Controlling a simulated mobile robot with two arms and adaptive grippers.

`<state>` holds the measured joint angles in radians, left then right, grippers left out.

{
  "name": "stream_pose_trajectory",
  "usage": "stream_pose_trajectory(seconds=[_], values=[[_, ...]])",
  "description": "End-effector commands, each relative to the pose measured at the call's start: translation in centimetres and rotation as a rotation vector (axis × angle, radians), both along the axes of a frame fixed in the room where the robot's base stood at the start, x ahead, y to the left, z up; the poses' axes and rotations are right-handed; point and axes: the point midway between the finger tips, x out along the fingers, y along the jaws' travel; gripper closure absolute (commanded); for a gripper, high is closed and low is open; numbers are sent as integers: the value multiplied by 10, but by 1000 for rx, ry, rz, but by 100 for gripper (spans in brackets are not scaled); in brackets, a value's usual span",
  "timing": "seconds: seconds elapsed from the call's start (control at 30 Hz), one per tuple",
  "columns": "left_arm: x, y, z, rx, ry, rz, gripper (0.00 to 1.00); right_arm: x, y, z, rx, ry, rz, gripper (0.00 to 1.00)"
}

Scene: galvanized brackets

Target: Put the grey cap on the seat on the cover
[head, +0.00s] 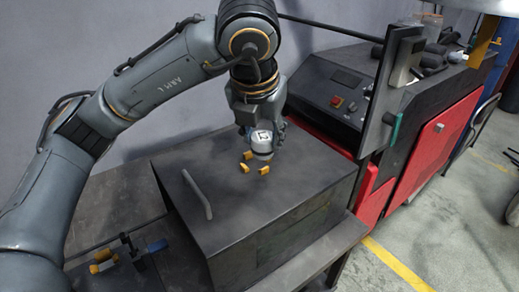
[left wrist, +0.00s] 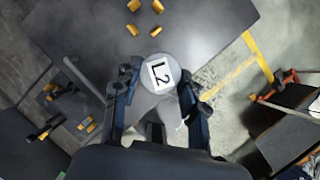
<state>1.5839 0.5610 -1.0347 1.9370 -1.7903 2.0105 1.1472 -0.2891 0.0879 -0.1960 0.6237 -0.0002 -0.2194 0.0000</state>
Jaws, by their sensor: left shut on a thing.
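The grey cap (head: 262,144) is a pale rounded piece with a white label on top; the label reads "L2" in the left wrist view (left wrist: 157,73). My left gripper (head: 262,137) is shut on it, with one finger on each side. The cover (head: 225,200) is a dark flat-topped box with a bar handle. Several small yellow blocks on it mark the seat (left wrist: 145,18). In the head view the cap appears over the seat's far side and hides part of it. In the left wrist view the cap is apart from the blocks. My right gripper is not in view.
The bar handle (head: 197,195) stands up from the cover left of the seat. Yellow and blue clamp-like parts (head: 104,262) lie on the lower bench at left. A panel on a post (head: 392,92) and a red and black machine (head: 430,145) stand at right.

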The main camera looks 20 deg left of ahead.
Motion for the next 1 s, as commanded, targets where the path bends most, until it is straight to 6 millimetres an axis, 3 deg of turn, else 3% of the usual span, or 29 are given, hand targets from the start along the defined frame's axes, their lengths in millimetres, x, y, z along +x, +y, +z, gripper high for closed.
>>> stream_pose_trajectory(seconds=[0.1,0.2,0.4,0.6,0.8,1.0], values=[[27,14,-13,-3,10,6,98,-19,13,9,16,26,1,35],[48,25,-23,2,7,5,98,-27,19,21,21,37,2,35],[72,36,-58,2,4,1,98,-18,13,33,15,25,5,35],[83,40,-72,1,1,0,98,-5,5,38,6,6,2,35],[88,43,-96,2,4,-1,98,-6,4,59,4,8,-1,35],[88,43,-111,1,-1,-2,98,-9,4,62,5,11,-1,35]])
